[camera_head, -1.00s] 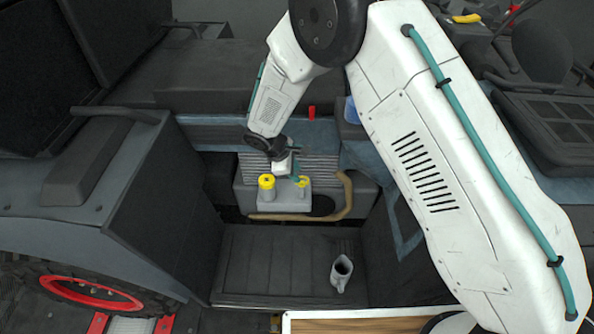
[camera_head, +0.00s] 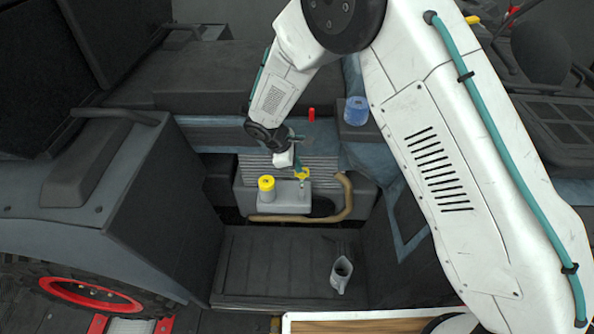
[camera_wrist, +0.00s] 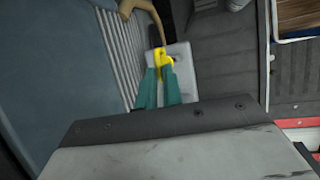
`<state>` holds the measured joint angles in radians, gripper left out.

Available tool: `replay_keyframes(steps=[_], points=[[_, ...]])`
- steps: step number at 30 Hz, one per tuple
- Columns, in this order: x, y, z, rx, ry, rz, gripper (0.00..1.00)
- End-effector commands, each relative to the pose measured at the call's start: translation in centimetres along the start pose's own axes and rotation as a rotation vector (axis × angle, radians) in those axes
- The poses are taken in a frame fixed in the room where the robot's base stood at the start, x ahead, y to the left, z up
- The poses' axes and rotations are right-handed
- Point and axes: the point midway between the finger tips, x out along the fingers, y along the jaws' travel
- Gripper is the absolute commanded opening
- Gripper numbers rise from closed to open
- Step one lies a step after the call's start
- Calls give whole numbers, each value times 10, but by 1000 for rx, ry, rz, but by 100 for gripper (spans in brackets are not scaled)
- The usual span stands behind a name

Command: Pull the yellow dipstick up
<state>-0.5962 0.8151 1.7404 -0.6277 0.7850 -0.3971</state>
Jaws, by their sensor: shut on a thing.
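The yellow dipstick (camera_head: 301,174) stands above the right part of a light grey block in the recess. Its yellow handle (camera_wrist: 162,57) shows between the green fingertips in the wrist view. My gripper (camera_head: 297,170) is shut on the dipstick handle, and in the wrist view the gripper (camera_wrist: 161,72) has a finger on each side of it. A thin piece shows below the handle, down to the block. The fingers partly hide the handle.
A yellow cap (camera_head: 266,183) stands on the block left of the dipstick. A tan hose (camera_head: 347,195) curves around the right side. A blue roll (camera_head: 356,110) and a red piece (camera_head: 311,114) are above.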

Motion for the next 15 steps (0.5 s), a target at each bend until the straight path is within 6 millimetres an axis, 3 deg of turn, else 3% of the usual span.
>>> replay_keyframes(steps=[1, 6, 15], points=[[-13, 4, 4, 4, 4, 5, 0], [-35, 8, 14, 3, 3, 3, 0], [-38, 9, 15, 2, 3, 2, 0]])
